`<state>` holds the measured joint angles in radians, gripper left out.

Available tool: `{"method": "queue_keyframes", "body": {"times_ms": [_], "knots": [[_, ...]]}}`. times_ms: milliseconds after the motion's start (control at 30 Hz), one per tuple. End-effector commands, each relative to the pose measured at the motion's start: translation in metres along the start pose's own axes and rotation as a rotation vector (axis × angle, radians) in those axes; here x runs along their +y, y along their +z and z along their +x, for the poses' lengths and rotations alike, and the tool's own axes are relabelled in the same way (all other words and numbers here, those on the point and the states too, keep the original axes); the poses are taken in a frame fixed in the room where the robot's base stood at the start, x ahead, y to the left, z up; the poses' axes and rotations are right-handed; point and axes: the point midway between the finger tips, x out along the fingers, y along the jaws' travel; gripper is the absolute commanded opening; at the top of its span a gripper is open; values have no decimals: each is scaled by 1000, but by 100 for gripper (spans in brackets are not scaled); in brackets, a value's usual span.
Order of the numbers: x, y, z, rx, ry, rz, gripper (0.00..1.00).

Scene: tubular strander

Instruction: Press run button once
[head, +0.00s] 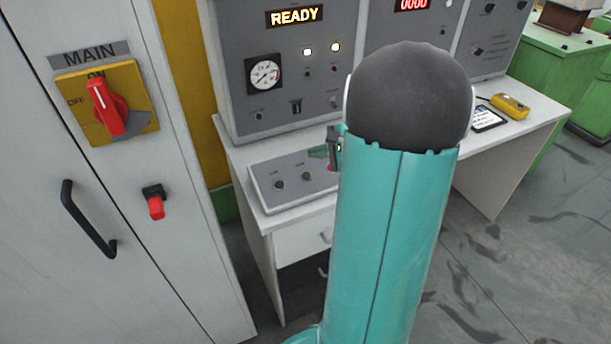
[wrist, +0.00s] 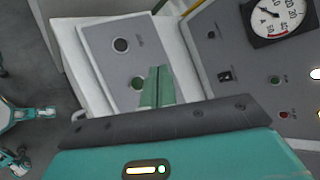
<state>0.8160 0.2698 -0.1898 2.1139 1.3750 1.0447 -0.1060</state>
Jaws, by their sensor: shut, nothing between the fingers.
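The low sloped button box (head: 262,195) stands on the desk and also shows in the wrist view (wrist: 103,61). It carries a dark button (head: 279,184) and a green button (head: 306,176), which I take as the run button. My arm hides the box's right end.
The upright console (head: 228,75) behind the box has a lit READY display (head: 294,16) and a dial (head: 264,74). A cabinet with a red main switch (head: 106,108) stands at left. A yellow device (head: 510,105) lies on the desk's right.

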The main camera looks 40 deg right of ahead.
Motion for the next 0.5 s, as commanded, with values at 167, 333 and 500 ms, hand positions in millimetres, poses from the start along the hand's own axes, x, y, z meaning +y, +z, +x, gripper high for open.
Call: {"method": "queue_keyframes", "body": {"times_ms": [167,333,500], "knots": [[12,-10,16,0,3,5,0],[24,-20,32,-2,3,3,0],[35,-30,48,-2,3,3,0]]}}
